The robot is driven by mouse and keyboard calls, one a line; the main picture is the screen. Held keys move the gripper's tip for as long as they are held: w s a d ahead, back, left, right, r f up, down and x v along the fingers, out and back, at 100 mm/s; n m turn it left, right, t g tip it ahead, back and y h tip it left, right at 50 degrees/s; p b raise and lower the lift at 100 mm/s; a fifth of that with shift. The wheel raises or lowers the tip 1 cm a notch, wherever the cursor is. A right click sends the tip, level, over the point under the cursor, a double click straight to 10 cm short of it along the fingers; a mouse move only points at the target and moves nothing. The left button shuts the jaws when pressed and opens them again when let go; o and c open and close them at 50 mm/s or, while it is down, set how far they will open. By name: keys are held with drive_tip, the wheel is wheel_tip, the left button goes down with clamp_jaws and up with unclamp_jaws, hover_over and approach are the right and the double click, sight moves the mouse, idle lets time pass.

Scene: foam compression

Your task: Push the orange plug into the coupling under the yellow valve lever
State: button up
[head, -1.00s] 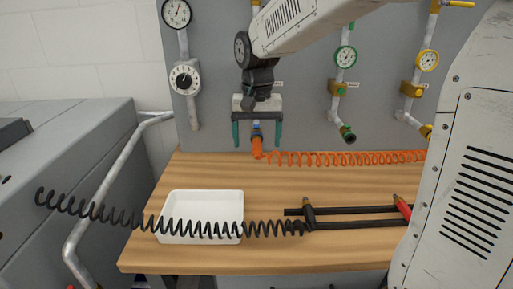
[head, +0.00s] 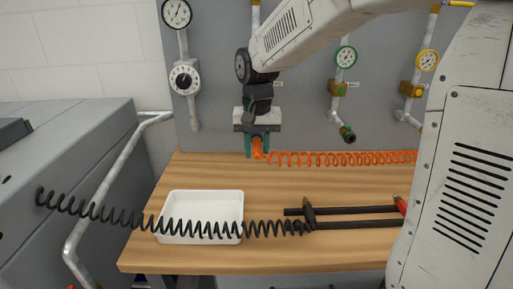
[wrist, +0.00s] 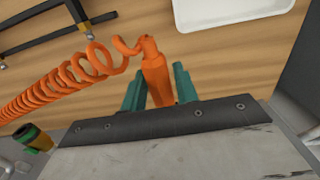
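The orange plug (head: 257,147) sits at the back of the bench with an orange coiled hose (head: 340,158) running right from it. My gripper (head: 257,152) is closed around the plug from above, with a green finger against each side. The wrist view shows the orange plug (wrist: 156,80) between the fingers, its hose end sticking out past the fingertips.
A white tray (head: 168,198) stands at the front left, crossed by a black coiled hose (head: 100,210). Black bars (head: 355,211) with a clamp lie at the front right. Pipes with a green gauge (head: 346,56) and a yellow gauge (head: 427,61) hang on the back panel.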

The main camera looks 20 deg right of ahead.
clamp_jaws()
drive_tip(key=shift+s+a, duration=0.3)
drive_tip(key=shift+s, duration=0.45)
drive_tip(key=shift+s+a, duration=0.35)
drive_tip(key=shift+s, duration=0.4)
drive_tip(key=shift+s+a, duration=0.3)
drive_tip(key=shift+s, duration=0.45)
